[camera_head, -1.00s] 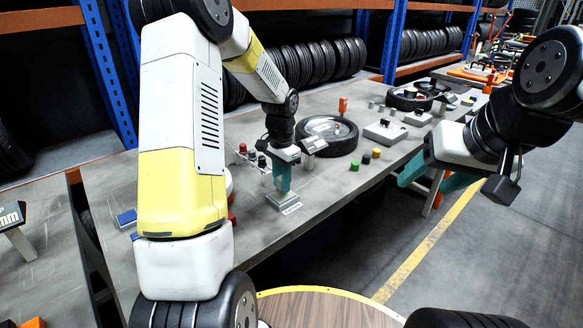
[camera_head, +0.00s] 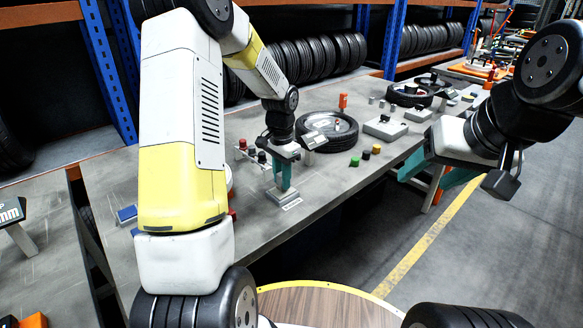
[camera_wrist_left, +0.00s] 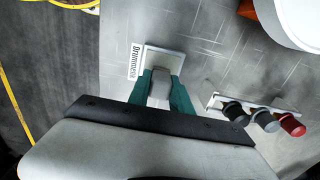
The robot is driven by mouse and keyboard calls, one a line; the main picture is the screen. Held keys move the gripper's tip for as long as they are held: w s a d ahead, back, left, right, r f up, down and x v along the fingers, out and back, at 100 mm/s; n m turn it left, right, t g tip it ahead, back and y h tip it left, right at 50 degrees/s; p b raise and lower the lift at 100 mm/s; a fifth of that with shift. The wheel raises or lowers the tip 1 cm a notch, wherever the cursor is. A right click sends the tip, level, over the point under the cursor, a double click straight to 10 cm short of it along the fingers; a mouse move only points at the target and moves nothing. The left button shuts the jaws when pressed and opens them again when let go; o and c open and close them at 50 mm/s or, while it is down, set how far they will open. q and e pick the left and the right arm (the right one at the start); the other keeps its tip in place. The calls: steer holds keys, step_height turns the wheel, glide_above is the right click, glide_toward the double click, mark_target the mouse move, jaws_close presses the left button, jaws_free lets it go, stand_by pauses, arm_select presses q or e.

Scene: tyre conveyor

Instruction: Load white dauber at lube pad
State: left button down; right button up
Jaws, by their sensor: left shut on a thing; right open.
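My left gripper (camera_head: 284,186) points down over a small grey pad (camera_head: 276,196) near the front edge of the table. In the left wrist view its teal fingers (camera_wrist_left: 160,84) are shut on a pale grey-white piece (camera_wrist_left: 159,88), which fits the white dauber. The piece stands over the square pad (camera_wrist_left: 172,54), which has a printed label beside it. Whether it touches the pad cannot be told. My right gripper (camera_head: 432,173) is open and empty, off the table's front edge at the right.
A rack with red, black and grey knobs (camera_wrist_left: 263,119) stands close beside the left gripper. A tyre (camera_head: 326,131) lies behind it. Green, black and yellow pieces (camera_head: 365,155) stand to the right. Grey fixtures (camera_head: 385,128) stand further along the table.

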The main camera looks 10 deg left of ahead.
arm_select(q)
steer(key=shift+f, duration=0.5)
stand_by(1.0)
steer(key=shift+r, duration=3.6)
